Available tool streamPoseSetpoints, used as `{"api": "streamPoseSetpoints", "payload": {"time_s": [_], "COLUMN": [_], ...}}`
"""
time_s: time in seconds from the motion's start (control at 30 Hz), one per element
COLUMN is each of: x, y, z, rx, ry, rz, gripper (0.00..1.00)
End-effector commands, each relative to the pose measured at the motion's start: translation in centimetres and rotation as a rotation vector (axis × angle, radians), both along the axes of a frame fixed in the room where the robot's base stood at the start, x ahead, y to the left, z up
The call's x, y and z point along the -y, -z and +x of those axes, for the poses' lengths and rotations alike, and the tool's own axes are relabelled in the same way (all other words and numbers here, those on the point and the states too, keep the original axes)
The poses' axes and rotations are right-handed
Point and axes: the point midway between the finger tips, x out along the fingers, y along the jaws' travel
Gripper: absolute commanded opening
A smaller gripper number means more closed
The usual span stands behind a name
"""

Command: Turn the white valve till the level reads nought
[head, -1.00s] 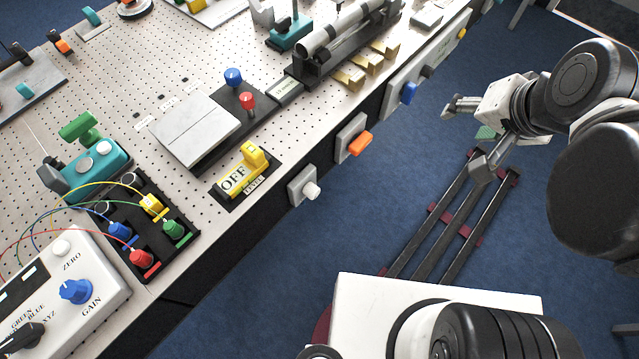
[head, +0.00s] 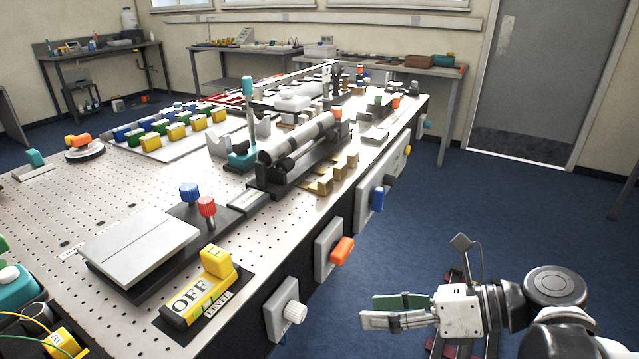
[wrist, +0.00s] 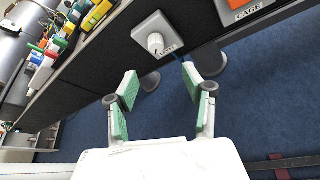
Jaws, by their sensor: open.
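The white valve (head: 294,312) is a ribbed white knob on a grey plate on the table's front side. It also shows in the wrist view (wrist: 156,42), above a small label that I read as LEVEL. My gripper (head: 375,310) is open and empty, to the right of the white valve and apart from it. In the wrist view its green-padded fingers (wrist: 160,85) are spread, with the valve beyond the gap between them. I see no level reading.
An orange knob (head: 342,250) and a blue knob (head: 377,199) sit on plates farther along the same side. A grey platform (head: 140,245) with blue (head: 190,192) and red (head: 206,207) knobs stands above.

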Motion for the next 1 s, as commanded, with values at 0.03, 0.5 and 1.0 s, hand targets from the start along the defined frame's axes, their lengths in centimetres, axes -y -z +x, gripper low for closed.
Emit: {"api": "streamPoseSetpoints", "payload": {"time_s": [0.03,0.5,1.0], "x": [0.0,-2.6,-7.9], "y": [0.7,1.4,3.3], "z": [0.0,0.3,1.6], "rx": [-0.031,-0.082,-0.082], "ry": [0.008,0.015,0.014], "rz": [0.031,0.078,0.077], "gripper": [0.46,0.46,0.46]}}
